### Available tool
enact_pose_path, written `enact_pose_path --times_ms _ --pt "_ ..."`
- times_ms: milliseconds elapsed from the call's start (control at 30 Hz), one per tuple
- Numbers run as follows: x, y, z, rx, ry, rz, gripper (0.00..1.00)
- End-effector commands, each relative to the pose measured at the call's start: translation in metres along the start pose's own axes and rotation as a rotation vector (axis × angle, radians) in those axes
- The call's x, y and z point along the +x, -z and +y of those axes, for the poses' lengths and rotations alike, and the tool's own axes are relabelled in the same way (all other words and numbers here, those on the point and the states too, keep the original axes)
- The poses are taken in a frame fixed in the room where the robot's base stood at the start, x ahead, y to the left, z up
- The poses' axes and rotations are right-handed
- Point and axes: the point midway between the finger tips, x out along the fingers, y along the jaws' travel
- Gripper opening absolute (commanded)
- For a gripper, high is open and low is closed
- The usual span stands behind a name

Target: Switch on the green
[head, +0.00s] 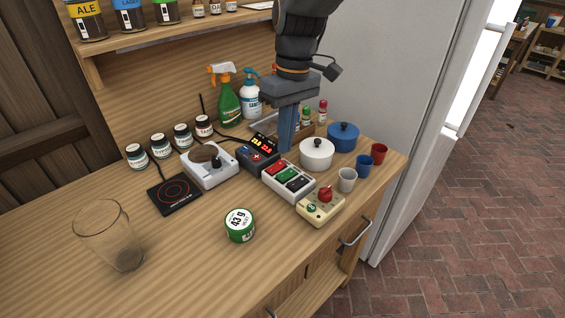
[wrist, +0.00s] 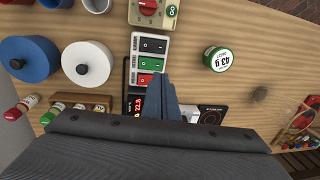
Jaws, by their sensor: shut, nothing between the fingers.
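A white switch box (head: 289,181) stands on the wooden counter, right of centre in the head view. It carries a red, a green and a black rocker in a row. The green rocker (head: 285,175) is in the middle; it also shows in the wrist view (wrist: 150,63). I cannot tell which way it is tipped. My gripper (head: 287,149) points down, shut and empty, near the box's red end. In the wrist view my fingertips (wrist: 162,77) appear beside the red rocker (wrist: 146,79), close to the green one. Their height above the box is unclear.
A digital display unit (head: 258,154) stands left of the box, a cream unit with a red knob (head: 320,206) to its front right. White (head: 316,154) and blue (head: 342,137) pots stand behind right. A green tin (head: 240,226) and glass (head: 108,240) stand in front, with bare counter between.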

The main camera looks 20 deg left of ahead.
Motion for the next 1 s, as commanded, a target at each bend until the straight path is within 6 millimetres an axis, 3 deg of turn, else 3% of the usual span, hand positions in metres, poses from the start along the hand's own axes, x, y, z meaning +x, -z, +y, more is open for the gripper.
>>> enact_pose_path --times_ms 200,400,867,1000 --pt "0.041 -0.001 -0.001 0.001 0.002 -0.004 0.0" --pt "0.064 -0.001 -0.001 -0.001 0.0 -0.002 0.0" --pt "0.073 -0.001 0.0 -0.001 -0.001 0.0 0.0" --pt "0.075 0.002 -0.008 -0.013 -0.014 -0.004 0.0"
